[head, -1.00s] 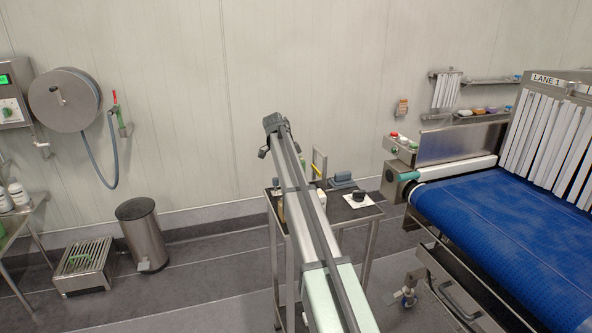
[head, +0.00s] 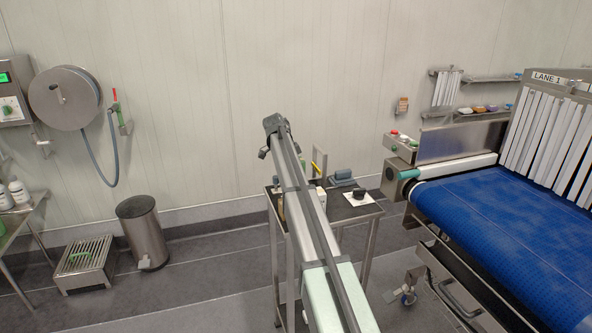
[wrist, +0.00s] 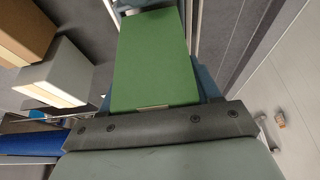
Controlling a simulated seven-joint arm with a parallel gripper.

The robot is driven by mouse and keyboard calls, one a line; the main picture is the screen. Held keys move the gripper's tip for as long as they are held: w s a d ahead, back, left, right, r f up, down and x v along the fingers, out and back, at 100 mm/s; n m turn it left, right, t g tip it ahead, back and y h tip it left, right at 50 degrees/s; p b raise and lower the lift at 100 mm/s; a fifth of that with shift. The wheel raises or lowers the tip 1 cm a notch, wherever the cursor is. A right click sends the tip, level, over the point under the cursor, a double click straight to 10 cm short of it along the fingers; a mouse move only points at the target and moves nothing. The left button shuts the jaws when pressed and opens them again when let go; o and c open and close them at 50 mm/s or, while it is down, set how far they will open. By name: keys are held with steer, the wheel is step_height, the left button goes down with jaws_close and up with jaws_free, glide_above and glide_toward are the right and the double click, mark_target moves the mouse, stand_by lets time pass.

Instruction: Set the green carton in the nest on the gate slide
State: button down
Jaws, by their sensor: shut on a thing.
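The green carton (wrist: 152,55) fills the upper middle of the wrist view, with its broad green face toward the camera. My gripper (wrist: 155,85) is shut on it, with blue-grey finger parts showing at its left and right sides. In the head view my arm hides the gripper and the carton. I cannot make out the nest or the gate slide with certainty in either view.
A small table (head: 345,212) behind my arm bears a blue-grey device (head: 343,175), a black knob on a white plate (head: 362,202) and a yellow upright (head: 320,160). The wrist view shows a brown box (wrist: 35,25) and a pale box (wrist: 58,75). The blue conveyor (head: 500,225) is at right.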

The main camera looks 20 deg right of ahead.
steer(key=shift+f, duration=1.05)
stand_by(0.4)
steer(key=shift+c, duration=0.8)
jaws_free()
steer(key=shift+r, duration=0.1)
steer(key=v, duration=1.3)
steer(key=shift+a+r, duration=0.2)
steer(key=shift+r, duration=0.05)
